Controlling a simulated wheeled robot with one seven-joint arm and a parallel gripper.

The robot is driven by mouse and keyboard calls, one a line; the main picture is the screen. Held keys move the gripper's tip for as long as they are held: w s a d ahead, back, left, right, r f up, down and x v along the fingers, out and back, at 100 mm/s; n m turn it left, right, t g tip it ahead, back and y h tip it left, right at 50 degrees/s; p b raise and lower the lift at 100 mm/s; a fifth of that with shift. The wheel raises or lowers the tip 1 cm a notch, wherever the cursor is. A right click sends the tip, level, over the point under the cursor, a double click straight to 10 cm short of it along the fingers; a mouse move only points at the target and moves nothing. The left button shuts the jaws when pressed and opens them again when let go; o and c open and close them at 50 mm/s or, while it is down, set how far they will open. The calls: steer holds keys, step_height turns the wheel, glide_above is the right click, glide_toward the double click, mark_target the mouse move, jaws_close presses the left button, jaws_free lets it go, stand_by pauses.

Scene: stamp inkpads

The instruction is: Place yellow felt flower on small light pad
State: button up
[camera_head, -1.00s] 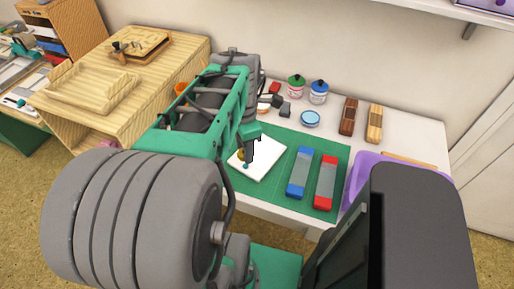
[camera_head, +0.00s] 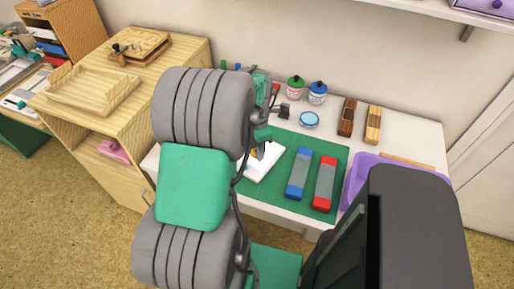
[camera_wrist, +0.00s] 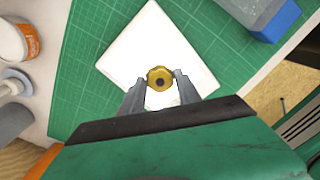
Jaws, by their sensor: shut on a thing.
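The yellow felt flower (camera_wrist: 160,78) is between the fingertips of my gripper (camera_wrist: 160,88) in the wrist view. The gripper is shut on it, and a dark centre shows. The white square pad (camera_wrist: 150,35), the light pad, lies on the green cutting mat behind the flower in that view. I cannot tell whether the flower touches the pad. My arm hides the pad's left part in the head view.
Jars (camera_head: 318,93), a blue round tin (camera_head: 309,119) and wooden blocks (camera_head: 347,117) stand behind. A purple tray (camera_head: 357,180) is at right.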

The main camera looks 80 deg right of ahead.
steer(key=shift+f, duration=0.25)
steer(key=o, duration=1.3)
steer(key=shift+r, duration=0.1)
step_height(320, 180, up, 12)
steer(key=w+a+r+m, duration=0.1)
steer(key=w+a+m, duration=0.1)
steer(key=w+a, duration=0.65)
steer(key=w+a+r+m, duration=0.1)
steer(key=w+a, duration=0.5)
steer(key=w, duration=0.6)
steer(key=w+a+m+t, duration=0.1)
steer(key=a, duration=0.8)
steer(key=w+a+m+t, duration=0.1)
steer(key=w+a+m, duration=0.1)
steer(key=a, duration=0.7)
steer(key=w+a+f+m+t, duration=0.1)
steer(key=a, duration=0.8)
steer(key=shift+w+m, duration=0.15)
steer(key=shift+m, duration=0.25)
